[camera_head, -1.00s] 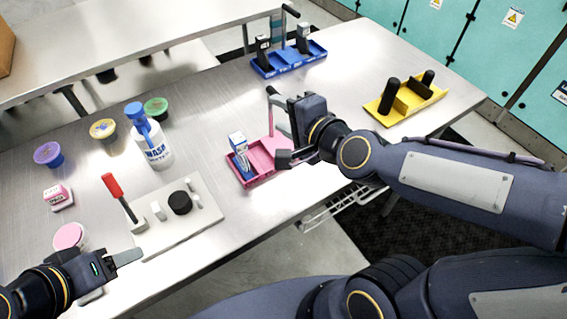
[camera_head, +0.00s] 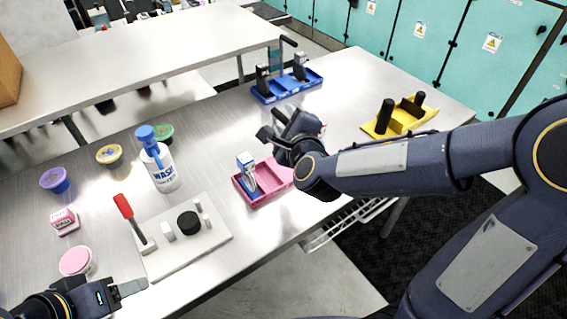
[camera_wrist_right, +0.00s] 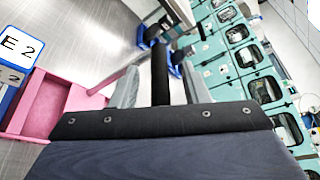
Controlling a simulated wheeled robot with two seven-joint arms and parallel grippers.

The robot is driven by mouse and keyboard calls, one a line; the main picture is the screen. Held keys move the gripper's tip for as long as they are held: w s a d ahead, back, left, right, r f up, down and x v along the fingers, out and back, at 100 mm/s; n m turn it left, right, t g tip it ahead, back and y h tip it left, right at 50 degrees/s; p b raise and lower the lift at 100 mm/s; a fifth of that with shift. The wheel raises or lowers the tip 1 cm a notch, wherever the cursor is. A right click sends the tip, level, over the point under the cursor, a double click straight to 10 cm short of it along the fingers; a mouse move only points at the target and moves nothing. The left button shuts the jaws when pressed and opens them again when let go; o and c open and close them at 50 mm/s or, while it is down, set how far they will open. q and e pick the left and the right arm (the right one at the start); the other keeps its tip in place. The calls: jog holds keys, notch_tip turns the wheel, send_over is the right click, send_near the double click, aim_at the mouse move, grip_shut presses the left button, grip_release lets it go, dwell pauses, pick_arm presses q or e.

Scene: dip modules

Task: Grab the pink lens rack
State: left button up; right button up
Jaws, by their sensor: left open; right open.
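The pink lens rack (camera_head: 272,196) lies on the metal table, an open tray with a blue-and-white box (camera_head: 246,172) standing in its left part. It also shows at the left of the right wrist view (camera_wrist_right: 42,104). My right gripper (camera_head: 276,126) is open above the rack's far right end and hides part of it. In the right wrist view a black bar (camera_wrist_right: 160,72) stands between the open fingers (camera_wrist_right: 161,88); it may be the rack's handle, but its join is hidden. My left gripper (camera_head: 128,289) is open at the lower left, away from the rack.
A blue rack (camera_head: 287,90) stands behind and a yellow rack (camera_head: 408,124) to the right. A wash bottle (camera_head: 161,168), a white plate (camera_head: 188,250) with a red-handled tool (camera_head: 130,215) and several small pots are to the left. The table's front edge is close to the pink rack.

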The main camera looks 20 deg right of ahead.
jog(key=shift+w+f, duration=0.1)
jog(key=shift+w, duration=0.1)
grip_shut()
jog(key=shift+r, duration=0.2)
dwell(0.4)
